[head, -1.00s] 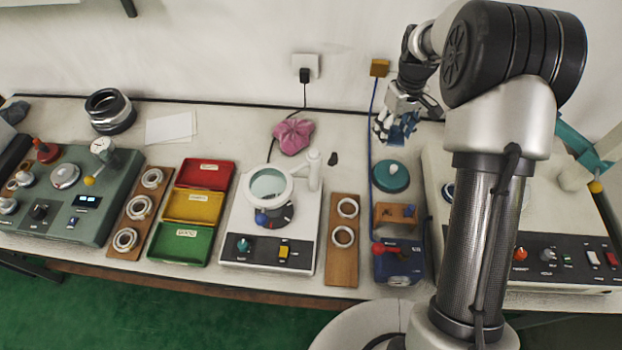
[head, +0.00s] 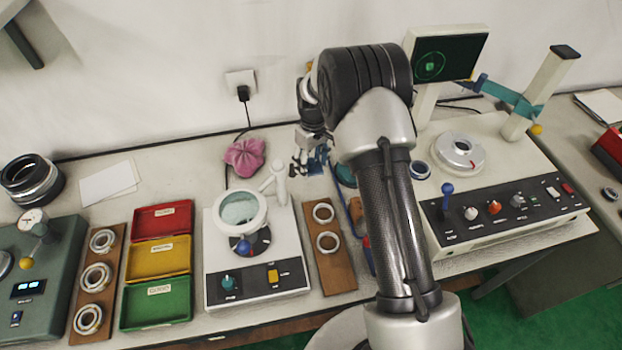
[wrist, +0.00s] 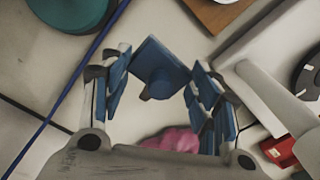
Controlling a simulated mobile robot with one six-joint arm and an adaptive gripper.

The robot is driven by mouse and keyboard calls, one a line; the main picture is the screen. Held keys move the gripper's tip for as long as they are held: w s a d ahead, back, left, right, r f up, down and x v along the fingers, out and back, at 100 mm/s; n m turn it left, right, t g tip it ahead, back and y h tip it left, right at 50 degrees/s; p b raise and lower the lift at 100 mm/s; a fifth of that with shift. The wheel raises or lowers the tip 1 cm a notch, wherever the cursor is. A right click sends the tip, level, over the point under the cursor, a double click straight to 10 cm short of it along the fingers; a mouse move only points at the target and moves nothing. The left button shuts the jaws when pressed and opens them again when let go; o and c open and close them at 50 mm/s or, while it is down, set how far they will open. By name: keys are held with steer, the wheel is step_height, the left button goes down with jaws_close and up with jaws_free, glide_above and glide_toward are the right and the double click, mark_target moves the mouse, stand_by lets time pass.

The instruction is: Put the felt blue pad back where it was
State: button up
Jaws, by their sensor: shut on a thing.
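The blue pad (wrist: 150,58), a flat square with a knob (wrist: 163,82) on it, sits between my gripper's fingers in the wrist view. My gripper (wrist: 160,72) is shut on it; the fingers have blue faces too. In the head view my gripper (head: 308,163) is over the bench, right of the pink cloth and behind the magnifier stand, with a bit of the blue pad (head: 318,157) showing. The pad appears held above the bench. Its former place cannot be told from these frames.
A pink cloth (head: 245,157) and the magnifier unit (head: 240,210) stand left of my gripper. A teal round object (head: 345,175) is partly hidden by my arm. A wooden ring board (head: 330,268) and a white machine (head: 505,150) are nearby. A blue cord (wrist: 70,90) crosses the bench.

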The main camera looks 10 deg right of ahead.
mark_target(311, 184)
steer(key=shift+f+b, duration=0.65)
steer(key=shift+f, duration=2.4)
steer(key=shift+f, duration=0.1)
steer(key=shift+f, duration=0.15)
steer(key=o, duration=0.9)
steer(key=shift+o, duration=0.2)
